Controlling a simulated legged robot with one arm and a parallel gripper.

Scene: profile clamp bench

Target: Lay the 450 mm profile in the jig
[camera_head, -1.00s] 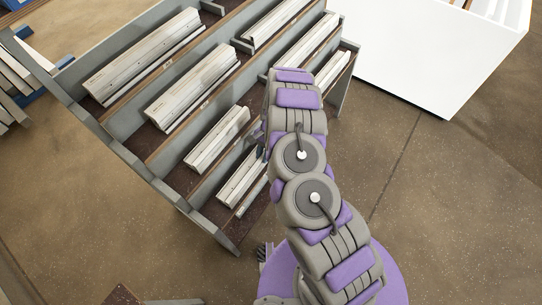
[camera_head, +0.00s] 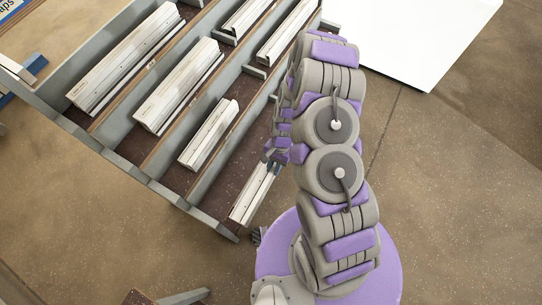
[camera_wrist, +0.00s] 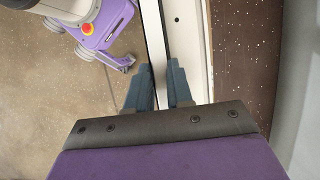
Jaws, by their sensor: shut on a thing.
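My gripper (camera_head: 270,158) is shut on a pale, long, straight profile (camera_head: 252,196) at the front, lower right part of the sloping rack. Its near end points down and left in the head view, by the rack's front edge. In the wrist view the two blue-grey fingers (camera_wrist: 161,86) stand on either side of a narrow pale strip of the profile (camera_wrist: 152,28). My arm hides part of the profile in the head view. I cannot read its length. No jig can be made out in these views.
The grey rack (camera_head: 140,172) has brown shelves with several bundles of pale profiles, such as a short one (camera_head: 208,135) and longer ones (camera_head: 178,86). A white box-like unit (camera_head: 420,40) stands at the top right. Open brown floor lies at the right.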

